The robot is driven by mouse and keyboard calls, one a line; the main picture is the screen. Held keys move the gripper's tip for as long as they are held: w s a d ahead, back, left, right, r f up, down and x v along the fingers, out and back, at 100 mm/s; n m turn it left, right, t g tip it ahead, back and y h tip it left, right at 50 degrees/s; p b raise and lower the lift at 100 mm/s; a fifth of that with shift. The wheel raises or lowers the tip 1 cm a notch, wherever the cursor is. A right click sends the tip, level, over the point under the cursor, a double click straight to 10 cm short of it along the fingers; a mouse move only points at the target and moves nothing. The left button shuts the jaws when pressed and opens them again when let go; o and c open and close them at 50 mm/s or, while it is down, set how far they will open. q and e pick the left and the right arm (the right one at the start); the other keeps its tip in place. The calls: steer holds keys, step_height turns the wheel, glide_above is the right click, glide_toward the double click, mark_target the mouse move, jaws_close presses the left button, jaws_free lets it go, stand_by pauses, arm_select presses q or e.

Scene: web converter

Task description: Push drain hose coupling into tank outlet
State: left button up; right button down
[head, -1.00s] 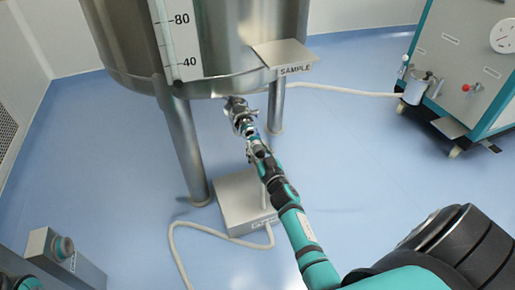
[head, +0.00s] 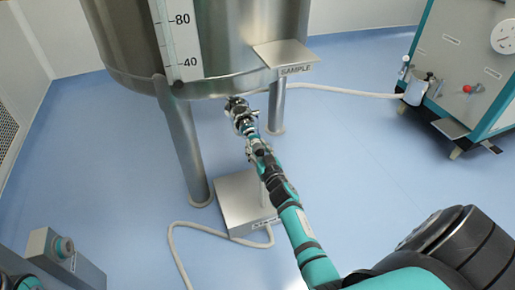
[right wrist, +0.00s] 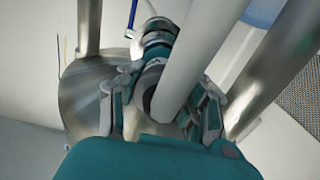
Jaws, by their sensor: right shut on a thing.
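The steel tank (head: 210,55) stands on legs, with its outlet (head: 235,103) low under its belly. My right gripper (head: 247,126) is directly at the outlet. In the right wrist view, my right gripper (right wrist: 163,108) has its fingers closed around the dark drain hose coupling (right wrist: 151,82). The white drain hose (right wrist: 193,50) crosses in front of it. The metal outlet fitting (right wrist: 157,38) with a blue handle is just beyond the coupling. The fingers and hose hide the joint, so I cannot tell how deep the coupling sits. My left gripper is not in view.
A steel floor box (head: 240,200) stands below my right arm, with a hose on the floor beside it. Tank legs (head: 184,150) flank the outlet area. A teal cabinet (head: 480,75) is at right, a grey button post (head: 65,262) at lower left.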

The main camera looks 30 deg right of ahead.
steer(key=shift+b+x, duration=0.45)
steer(key=shift+x, duration=1)
stand_by(0.4)
steer(key=c, duration=0.8)
jaws_free()
steer(key=shift+r, duration=0.1)
steer(key=shift+o, duration=0.2)
steer(key=shift+s, duration=0.25)
steer(key=v, duration=1.1)
steer(key=shift+s, duration=0.25)
steer(key=shift+a, duration=0.1)
